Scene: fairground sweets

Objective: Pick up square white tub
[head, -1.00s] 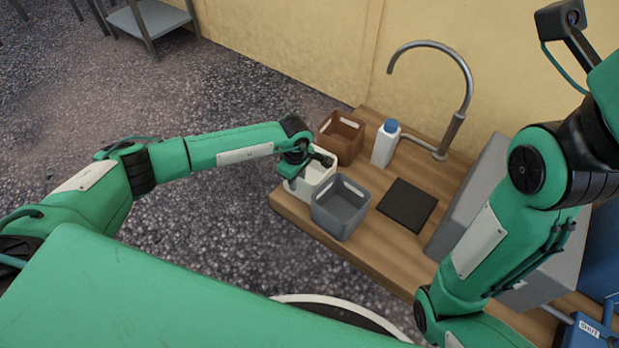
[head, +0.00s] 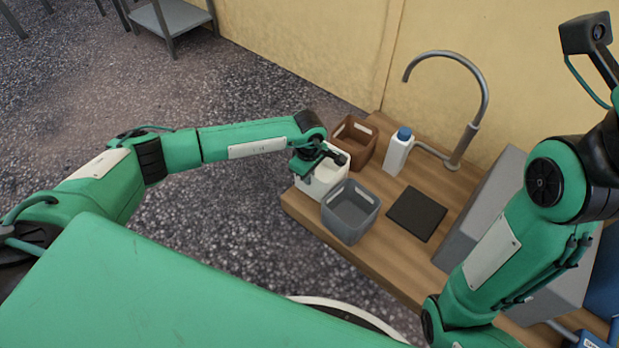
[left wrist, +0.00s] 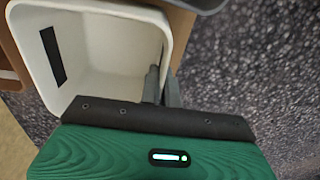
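The square white tub (head: 337,185) is at the left end of the wooden counter, between a brown bin and a grey bin. It fills the upper left of the left wrist view (left wrist: 100,48), showing its open inside and a dark handle slot. My left gripper (head: 318,170) is over the tub's near left side. In the left wrist view its two fingers (left wrist: 163,88) are close together on either side of the tub's wall, one inside and one outside, shut on it. I cannot tell whether the tub's base touches the counter. My right gripper is out of view.
The brown bin (head: 367,148) stands behind the tub and the grey bin (head: 345,222) in front. A white bottle with a blue cap (head: 397,153), a black mat (head: 417,213) and a tap (head: 470,130) are further right on the counter (head: 388,262). Open floor lies left.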

